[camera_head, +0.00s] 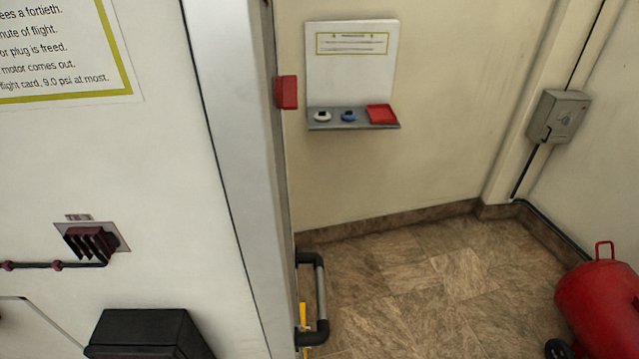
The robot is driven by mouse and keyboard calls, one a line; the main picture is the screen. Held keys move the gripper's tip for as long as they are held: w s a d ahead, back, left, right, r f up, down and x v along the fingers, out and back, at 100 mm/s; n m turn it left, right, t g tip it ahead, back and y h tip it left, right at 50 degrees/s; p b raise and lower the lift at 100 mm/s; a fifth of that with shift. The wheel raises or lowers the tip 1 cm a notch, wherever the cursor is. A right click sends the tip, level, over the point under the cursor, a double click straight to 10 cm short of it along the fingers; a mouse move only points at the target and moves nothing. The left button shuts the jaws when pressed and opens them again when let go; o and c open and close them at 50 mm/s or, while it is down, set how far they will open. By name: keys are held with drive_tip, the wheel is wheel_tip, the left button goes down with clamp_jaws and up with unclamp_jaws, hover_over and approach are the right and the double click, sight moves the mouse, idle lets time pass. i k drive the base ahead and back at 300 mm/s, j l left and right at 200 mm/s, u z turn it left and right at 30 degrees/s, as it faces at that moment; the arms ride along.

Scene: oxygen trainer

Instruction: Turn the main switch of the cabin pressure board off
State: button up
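No board in view carries a readable "cabin pressure" label, so I cannot tell which is the cabin pressure board or its main switch. A small red block (286,92) sticks out at the edge of the grey upright post. My gripper is not in view.
A white panel (350,75) on the back wall has a shelf with a white item (321,116), a blue item (348,116) and a red tray (381,114). A red tank (598,305) stands right. A grab rail (321,295) juts low. The floor (440,270) between is clear.

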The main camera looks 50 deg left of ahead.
sight(286, 90)
drive_tip(key=i+u, duration=0.85)
drive_tip(key=i+l+u, duration=0.85)
drive_tip(key=j+u, duration=0.15)
drive_tip(key=u, duration=0.3)
drive_tip(key=i+j+u, duration=0.1)
drive_tip(key=u, duration=0.35)
drive_tip(key=j+u, duration=0.1)
drive_tip(key=u, duration=0.3)
drive_tip(key=i+u, duration=0.15)
drive_tip(key=u, duration=0.3)
drive_tip(key=i+j+u, duration=0.1)
drive_tip(key=u, duration=0.35)
drive_tip(key=i+u, duration=0.1)
drive_tip(key=u, duration=0.35)
